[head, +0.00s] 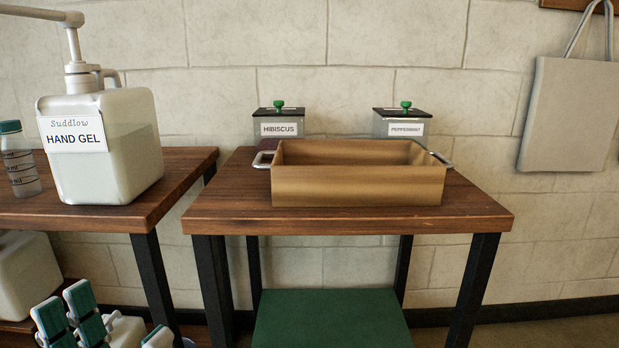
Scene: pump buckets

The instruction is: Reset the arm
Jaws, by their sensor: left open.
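My left gripper (108,325) shows at the bottom left corner, with green pads and pale fingers. It is open, and I see nothing between its fingers. It is in front of and below the top of the left wooden table (90,215), apart from the things on it. The rest of my left arm is outside the view. My right gripper is not in view.
A hand gel pump bucket (125,150) and a green-capped bottle (20,168) stand on the left table. A tan bin (355,186) sits on the middle table (235,212), before hibiscus (278,128) and peppermint (405,128) containers. A bag (568,115) hangs right.

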